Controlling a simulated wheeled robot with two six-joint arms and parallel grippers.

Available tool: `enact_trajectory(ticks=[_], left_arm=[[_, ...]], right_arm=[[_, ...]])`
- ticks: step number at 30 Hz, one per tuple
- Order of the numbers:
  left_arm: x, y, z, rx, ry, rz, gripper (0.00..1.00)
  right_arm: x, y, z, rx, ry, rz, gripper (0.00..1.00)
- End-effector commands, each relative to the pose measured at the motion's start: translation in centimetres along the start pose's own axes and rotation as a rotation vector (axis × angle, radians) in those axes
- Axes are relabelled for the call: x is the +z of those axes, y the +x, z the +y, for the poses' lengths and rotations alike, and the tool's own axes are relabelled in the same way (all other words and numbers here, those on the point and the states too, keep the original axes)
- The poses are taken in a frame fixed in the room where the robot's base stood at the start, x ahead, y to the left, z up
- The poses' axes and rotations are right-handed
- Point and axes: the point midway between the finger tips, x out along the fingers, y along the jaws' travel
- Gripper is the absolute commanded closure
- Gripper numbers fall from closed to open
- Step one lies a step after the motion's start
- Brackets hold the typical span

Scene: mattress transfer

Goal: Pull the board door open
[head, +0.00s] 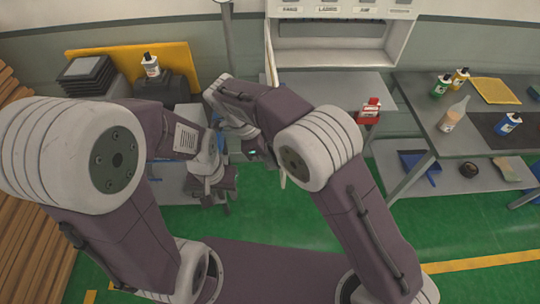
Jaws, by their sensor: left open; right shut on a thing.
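The board door (269,62) shows nearly edge-on as a thin pale panel at the left side of the white cabinet (345,45). It stands out from the cabinet, and my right forearm hides its lower part. My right gripper (256,150) is shut at the door's near side; the exact part gripped is hidden. A thin pale strip just below it looks like the door's lower edge. My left gripper (222,190) is open and empty, lower and to the left, apart from the door.
Several bottles and a yellow mat (495,90) are on the dark right-hand table (410,92). Black boxes and a white bottle (150,65) stand at left. Stacked wood lines the left edge. Green floor is open at lower right.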

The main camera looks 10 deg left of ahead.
Motion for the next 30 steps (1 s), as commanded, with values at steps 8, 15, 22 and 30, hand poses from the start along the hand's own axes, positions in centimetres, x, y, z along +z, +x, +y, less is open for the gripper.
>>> enact_trajectory(ticks=[8,15,22,30], left_arm=[[0.0,0.1,0.0,0.000,0.000,0.000,0.55],[0.0,0.1,0.0,0.000,0.000,0.000,0.55],[0.0,0.0,0.0,0.000,0.000,0.000,0.55],[0.0,-0.1,0.0,0.000,0.000,0.000,0.55]], right_arm=[[0.2,0.3,0.3,0.012,-0.005,0.001,1.00],[0.1,0.2,0.2,0.008,-0.003,0.000,0.67],[0.1,-0.1,0.1,0.003,-0.002,-0.001,0.67],[0.2,-4.4,0.0,0.000,-0.002,-0.004,0.67]])
